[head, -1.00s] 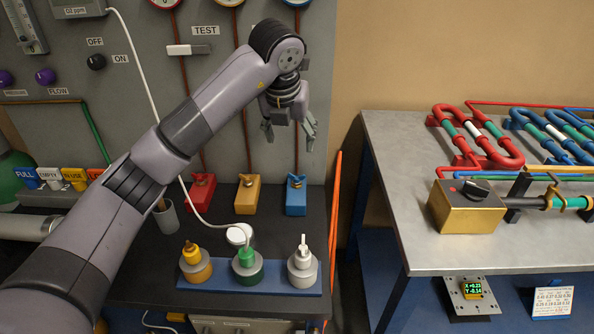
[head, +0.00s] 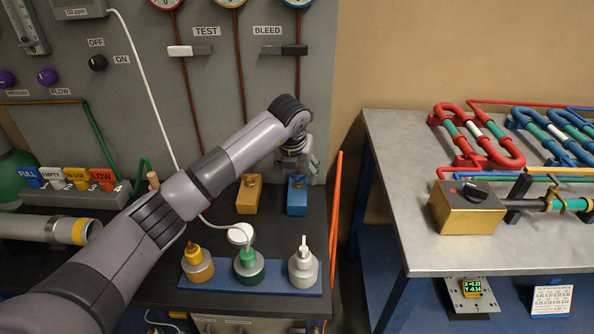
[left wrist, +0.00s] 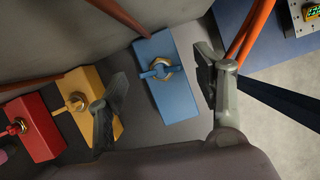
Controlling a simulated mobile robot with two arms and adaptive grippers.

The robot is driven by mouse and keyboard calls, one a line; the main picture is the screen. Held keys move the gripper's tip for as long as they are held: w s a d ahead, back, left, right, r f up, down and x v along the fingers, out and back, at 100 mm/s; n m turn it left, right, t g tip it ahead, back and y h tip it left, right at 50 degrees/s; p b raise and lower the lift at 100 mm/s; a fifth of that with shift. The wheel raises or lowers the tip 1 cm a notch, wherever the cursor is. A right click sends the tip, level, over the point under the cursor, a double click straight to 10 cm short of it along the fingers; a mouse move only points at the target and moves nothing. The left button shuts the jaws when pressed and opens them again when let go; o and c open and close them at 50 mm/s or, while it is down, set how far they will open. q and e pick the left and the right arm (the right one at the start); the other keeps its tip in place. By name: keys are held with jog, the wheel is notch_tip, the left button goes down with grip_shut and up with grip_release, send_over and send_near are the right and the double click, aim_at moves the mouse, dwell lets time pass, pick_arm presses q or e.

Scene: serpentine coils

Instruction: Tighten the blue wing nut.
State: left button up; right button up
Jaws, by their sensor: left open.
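The blue wing nut (left wrist: 155,74) sits with a brass ring on top of a blue block (left wrist: 181,99) in the left wrist view. In the head view the blue block (head: 297,202) stands at the foot of the panel, its nut (head: 297,181) small there. My left gripper (left wrist: 163,92) is open and empty. Its two fingers lie on either side of the blue block in the wrist view, above it and apart from the nut. In the head view the left gripper (head: 305,162) is just above the block, partly hidden by its own wrist. My right gripper is not in view.
A yellow block (left wrist: 90,105) and a red block (left wrist: 32,128) with their own nuts stand beside the blue one. Orange tubes (head: 335,205) run down at the right. A blue tray (head: 217,301) with three capped pots is in front.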

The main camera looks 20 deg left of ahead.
pick_arm(q)
jog(key=c, duration=1.2)
jog(key=shift+o, duration=0.2)
jog(key=shift+a, duration=0.1)
jog(key=m+h+b, duration=0.1)
jog(key=m, duration=0.2)
jog(key=shift+a, duration=0.1)
jog(key=m, duration=0.1)
jog(key=m+h+b, duration=0.1)
jog(key=m, duration=0.1)
jog(key=shift+w+a+m+h, duration=0.1)
jog(key=shift+a+m+h, duration=0.05)
jog(key=shift+m+h, duration=0.15)
jog(key=m, duration=0.2)
jog(key=m+g+h, duration=0.1)
jog(key=m, duration=0.1)
jog(key=shift+w+a+r+g+b, duration=0.1)
jog(key=shift+g+b, duration=0.2)
jog(key=shift+w+m+g+h, duration=0.1)
jog(key=shift+m+g+h, duration=0.25)
jog(key=shift+m, duration=0.85)
jog(key=shift+w+m+g+h, duration=0.1)
jog(key=shift+m+g+h, duration=0.2)
jog(key=shift+m, duration=0.9)
jog(key=shift+r, duration=0.1)
